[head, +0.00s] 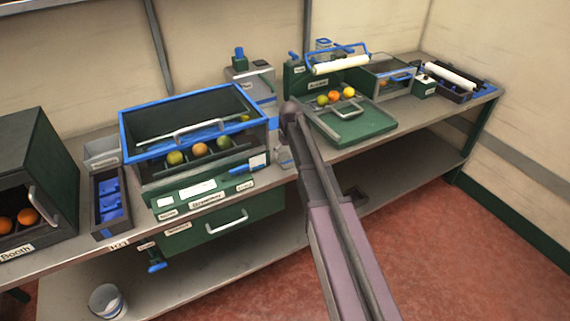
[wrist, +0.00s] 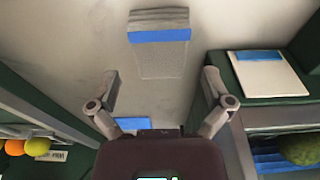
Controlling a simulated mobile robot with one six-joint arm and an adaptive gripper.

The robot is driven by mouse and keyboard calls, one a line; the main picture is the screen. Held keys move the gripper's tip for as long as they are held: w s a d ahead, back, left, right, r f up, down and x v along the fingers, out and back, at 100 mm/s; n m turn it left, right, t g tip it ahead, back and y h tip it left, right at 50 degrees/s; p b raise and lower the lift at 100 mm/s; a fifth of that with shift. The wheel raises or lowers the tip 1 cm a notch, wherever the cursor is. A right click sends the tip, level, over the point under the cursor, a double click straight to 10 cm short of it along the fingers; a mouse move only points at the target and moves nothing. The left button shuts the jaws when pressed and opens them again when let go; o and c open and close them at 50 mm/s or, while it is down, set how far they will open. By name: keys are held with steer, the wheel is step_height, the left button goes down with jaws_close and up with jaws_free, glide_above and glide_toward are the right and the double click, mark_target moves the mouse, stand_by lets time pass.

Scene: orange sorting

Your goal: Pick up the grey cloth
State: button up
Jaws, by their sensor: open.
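A flat grey piece with a blue band (wrist: 160,62), which looks like the grey cloth, lies on the pale worktop near the top of the wrist view. My gripper (wrist: 161,82) is open and empty, with its fingers spread to either side below this piece and apart from it. In the head view my gripper (head: 291,110) is over the worktop between the blue-rimmed bin and the green tray. My arm hides part of the worktop there, and I cannot clearly make out the cloth in that view.
The blue-rimmed bin (head: 130,150) holds several fruits. The open green tray (head: 370,125) with several fruits stands to the right. In the wrist view a white card (wrist: 268,72) lies on a dark box at right, and a blue patch (wrist: 132,123) shows near my gripper's base.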

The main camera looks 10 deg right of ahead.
mark_target(285, 158)
steer(key=shift+w+a+f+b, duration=0.1)
steer(key=shift+w+f+b, duration=0.1)
steer(key=shift+f+b, duration=1.3)
steer(key=shift+f, duration=0.1)
steer(key=c, duration=1)
steer(key=shift+c, duration=0.2)
steer(key=shift+p, duration=0.35)
step_height(285, 158, up, 4)
steer(key=p, duration=0.3)
steer(key=shift+f, duration=0.2)
steer(key=s, duration=0.5)
steer(key=s+r+p, duration=0.1)
steer(key=s, duration=1)
steer(key=shift+r+p, duration=0.2)
steer(key=shift+p, duration=0.15)
